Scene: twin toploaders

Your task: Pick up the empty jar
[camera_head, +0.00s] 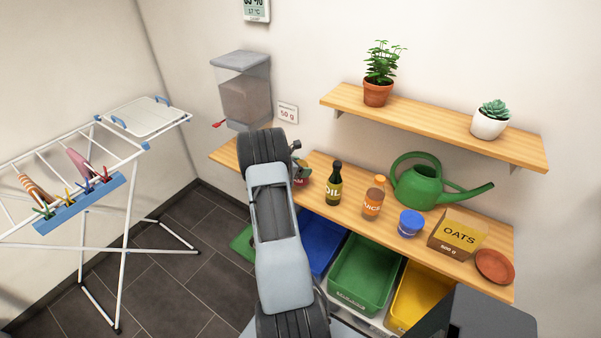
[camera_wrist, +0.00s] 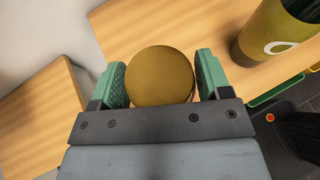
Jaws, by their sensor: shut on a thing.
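In the wrist view, a round gold-brown lid (camera_wrist: 160,76), seen from above, sits between the green finger pads of my gripper (camera_wrist: 160,80). The pads close on it from both sides, so my gripper is shut on this lidded thing. It looks like a jar, but its body is hidden under the lid and I cannot see whether it is empty. In the head view my arm covers most of the gripper. A small part with a red label (camera_head: 300,181) shows just right of the arm, at the wooden counter (camera_head: 340,212).
Right of my gripper stand an oil bottle (camera_head: 334,184), a juice bottle (camera_head: 373,198), a blue-lidded tub (camera_head: 411,223), a green watering can (camera_head: 418,186) and an oats box (camera_head: 458,235). A dispenser (camera_head: 241,90) hangs behind. Blue, green (camera_head: 365,273) and yellow bins stand below.

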